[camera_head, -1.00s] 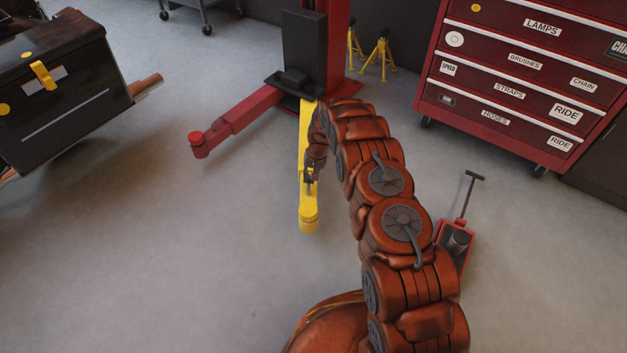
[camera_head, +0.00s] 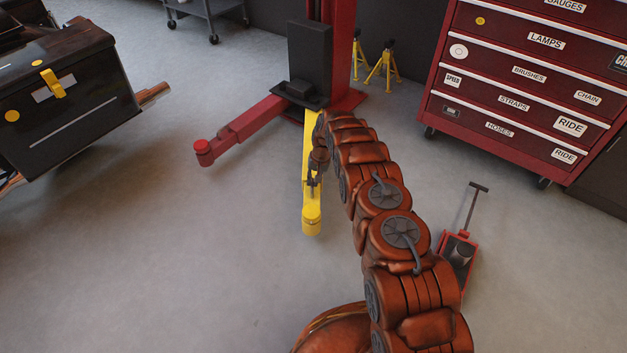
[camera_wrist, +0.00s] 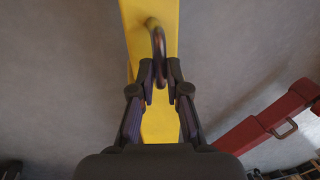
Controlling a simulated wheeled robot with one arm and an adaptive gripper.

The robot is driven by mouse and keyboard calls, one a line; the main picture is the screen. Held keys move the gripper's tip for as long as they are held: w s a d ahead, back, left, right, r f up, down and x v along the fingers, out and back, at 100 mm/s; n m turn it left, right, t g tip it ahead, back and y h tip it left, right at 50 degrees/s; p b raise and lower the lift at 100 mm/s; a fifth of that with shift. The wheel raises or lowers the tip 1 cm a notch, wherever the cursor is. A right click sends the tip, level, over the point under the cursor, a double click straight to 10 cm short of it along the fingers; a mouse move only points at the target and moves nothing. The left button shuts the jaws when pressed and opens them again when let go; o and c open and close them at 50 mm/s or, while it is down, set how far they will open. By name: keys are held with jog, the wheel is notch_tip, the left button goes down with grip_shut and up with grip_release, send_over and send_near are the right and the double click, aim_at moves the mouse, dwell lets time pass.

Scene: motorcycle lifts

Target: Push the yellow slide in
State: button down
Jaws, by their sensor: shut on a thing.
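The yellow slide (camera_head: 311,206) is a bar reaching from the red lift post (camera_head: 341,45) toward the front of the picture, with a round yellow pad at its near end. In the wrist view the yellow slide (camera_wrist: 158,118) runs up the middle, with a dark loop handle (camera_wrist: 157,48) standing on it. My gripper (camera_wrist: 160,72) is shut on the handle, its fingers on either side of it. In the head view my gripper (camera_head: 313,182) is small and sits over the slide's near half. My arm hides part of the slide's far end.
A red lift arm (camera_head: 238,131) extends left from the post. A red jack (camera_head: 457,254) stands at right, before a red tool chest (camera_head: 520,90). A black case (camera_head: 65,95) is at far left. Open floor lies left of the slide.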

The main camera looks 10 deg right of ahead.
jog(key=shift+w+d+r, duration=0.15)
jog(key=shift+w+d, duration=0.05)
jog(key=shift+w, duration=0.15)
jog(key=c, duration=1.4)
grip_release()
jog(key=shift+o, duration=1.1)
jog(key=shift+s, duration=0.15)
notch_tip(320, 180, up, 12)
jog(key=d, duration=0.2)
jog(key=shift+s+d+f, duration=0.15)
jog(key=shift+s+f, duration=0.05)
jog(key=shift+s, duration=0.1)
